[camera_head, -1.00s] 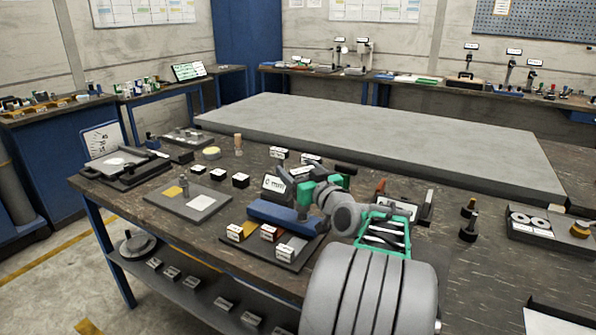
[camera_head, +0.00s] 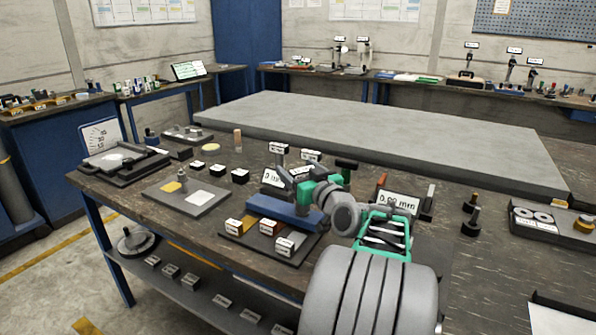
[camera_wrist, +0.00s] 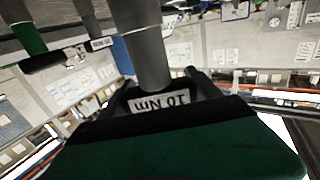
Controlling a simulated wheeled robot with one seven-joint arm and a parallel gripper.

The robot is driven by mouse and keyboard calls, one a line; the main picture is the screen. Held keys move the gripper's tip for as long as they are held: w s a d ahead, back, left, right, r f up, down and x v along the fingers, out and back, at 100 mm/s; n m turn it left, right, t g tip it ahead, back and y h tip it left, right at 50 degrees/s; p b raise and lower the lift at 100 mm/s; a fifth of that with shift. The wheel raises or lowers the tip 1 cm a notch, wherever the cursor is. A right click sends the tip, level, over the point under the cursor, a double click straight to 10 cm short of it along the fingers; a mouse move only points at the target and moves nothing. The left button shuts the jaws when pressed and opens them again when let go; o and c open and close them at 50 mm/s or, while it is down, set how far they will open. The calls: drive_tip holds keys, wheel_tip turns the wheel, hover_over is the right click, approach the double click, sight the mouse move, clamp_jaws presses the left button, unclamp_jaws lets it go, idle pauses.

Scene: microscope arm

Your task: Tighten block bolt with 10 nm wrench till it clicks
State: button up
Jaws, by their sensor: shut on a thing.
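My gripper (camera_head: 312,190) is above the workbench, near the blue block (camera_head: 285,212). In the wrist view, a grey cylindrical shaft (camera_wrist: 145,45) with a dark holder and an upside-down "10 Nm" label (camera_wrist: 160,102) fills the middle. This is the 10 Nm wrench, and my gripper is shut on it. The wrench's working end is not clear in either view. I cannot make out the block bolt; the arm and gripper cover part of the area around the blue block.
Another green-handled tool (camera_wrist: 28,38) with a label is at the upper left of the wrist view. Small labelled blocks (camera_head: 268,228) sit in front of the blue block. A grey plate (camera_head: 165,200) lies to the left. A large grey slab (camera_head: 380,140) lies behind.

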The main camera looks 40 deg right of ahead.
drive_tip(key=shift+f+b, duration=0.45)
drive_tip(key=shift+b, duration=0.15)
drive_tip(key=shift+r, duration=0.1)
drive_tip(key=shift+r+m+h+p, duration=0.1)
drive_tip(key=shift+m+h+p, duration=0.4)
drive_tip(key=shift+h, duration=0.2)
drive_tip(key=shift+d+m+g+h+p, duration=0.15)
drive_tip(key=shift+m+g+h+p, duration=0.35)
drive_tip(key=shift+h, duration=0.3)
drive_tip(key=shift+s+d+f+m+g+h+p, duration=0.15)
drive_tip(key=shift+m+g+h+p, duration=0.2)
drive_tip(key=shift+m+h+p, duration=0.25)
drive_tip(key=shift+d+f+m+g+h+p, duration=0.15)
drive_tip(key=shift+m+g+h+p, duration=0.25)
drive_tip(key=shift+h+p, duration=0.3)
